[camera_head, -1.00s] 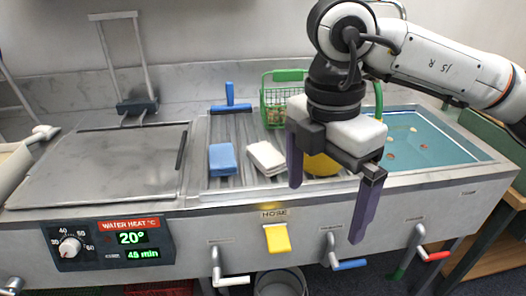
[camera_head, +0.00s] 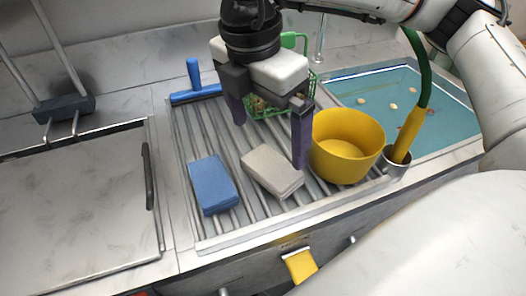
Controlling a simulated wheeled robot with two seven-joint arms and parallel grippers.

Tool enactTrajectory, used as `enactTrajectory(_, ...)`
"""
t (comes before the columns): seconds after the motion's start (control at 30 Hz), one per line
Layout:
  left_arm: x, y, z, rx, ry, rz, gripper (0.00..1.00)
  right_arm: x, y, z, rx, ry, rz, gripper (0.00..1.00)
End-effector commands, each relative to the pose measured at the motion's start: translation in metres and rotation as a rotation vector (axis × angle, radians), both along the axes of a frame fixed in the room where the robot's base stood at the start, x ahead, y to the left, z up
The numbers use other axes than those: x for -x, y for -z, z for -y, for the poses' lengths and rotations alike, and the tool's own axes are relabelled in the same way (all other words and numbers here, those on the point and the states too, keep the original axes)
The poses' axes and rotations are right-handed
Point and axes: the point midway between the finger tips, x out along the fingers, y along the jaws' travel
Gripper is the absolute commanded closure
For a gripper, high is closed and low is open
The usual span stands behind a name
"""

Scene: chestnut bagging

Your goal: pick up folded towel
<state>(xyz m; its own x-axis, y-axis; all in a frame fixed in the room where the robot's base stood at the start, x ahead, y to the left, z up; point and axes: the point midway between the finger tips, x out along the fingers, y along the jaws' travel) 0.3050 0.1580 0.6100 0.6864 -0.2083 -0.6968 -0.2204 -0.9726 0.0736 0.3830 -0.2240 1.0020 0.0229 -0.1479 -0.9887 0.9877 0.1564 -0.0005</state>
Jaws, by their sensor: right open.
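A beige folded towel (camera_head: 272,172) lies flat on the ribbed metal drainboard in the middle of the view. A blue folded cloth or sponge-like block (camera_head: 213,184) lies just left of it, apart from it. My right gripper (camera_head: 270,143) is above the drainboard, at the far side of the beige towel. Its two dark purple fingers are spread and point down, with nothing between them. The right finger partly overlaps the towel's right edge in the picture; I cannot tell whether they touch. My left gripper is not in view.
A yellow bowl (camera_head: 345,148) stands right of the towel. A yellow-handled green hose (camera_head: 407,135) sits in a metal cup beside it. Behind the gripper are a green basket (camera_head: 311,84) and a blue squeegee (camera_head: 194,82). A water basin (camera_head: 447,112) is at right, a metal lid (camera_head: 70,205) at left.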

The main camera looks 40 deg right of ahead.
Motion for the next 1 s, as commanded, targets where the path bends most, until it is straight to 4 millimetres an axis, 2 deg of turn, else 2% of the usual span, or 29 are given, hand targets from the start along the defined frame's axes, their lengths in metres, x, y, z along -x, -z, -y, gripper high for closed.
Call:
enactTrajectory(0.1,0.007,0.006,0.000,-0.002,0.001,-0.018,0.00,0.000,0.017,0.003,0.001,0.000,-0.002,0.00)
enactTrajectory(0.2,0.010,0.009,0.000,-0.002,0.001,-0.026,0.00,0.000,0.024,0.004,0.000,-0.001,0.000,0.00)
enactTrajectory(0.33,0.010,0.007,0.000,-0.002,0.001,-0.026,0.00,0.000,0.035,0.005,0.001,0.000,-0.001,0.00)
enactTrajectory(0.6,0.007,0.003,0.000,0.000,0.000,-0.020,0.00,0.000,0.072,0.010,0.000,0.001,-0.001,0.00)
enactTrajectory(0.87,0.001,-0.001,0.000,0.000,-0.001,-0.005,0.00,0.000,0.077,0.011,0.000,0.001,0.001,0.00)
enactTrajectory(0.9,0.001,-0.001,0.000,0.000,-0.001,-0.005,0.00,0.000,0.077,0.011,0.000,0.001,0.001,0.02)
enactTrajectory(1.0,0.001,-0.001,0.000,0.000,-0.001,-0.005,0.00,0.000,0.077,0.011,0.000,0.001,0.001,0.19)
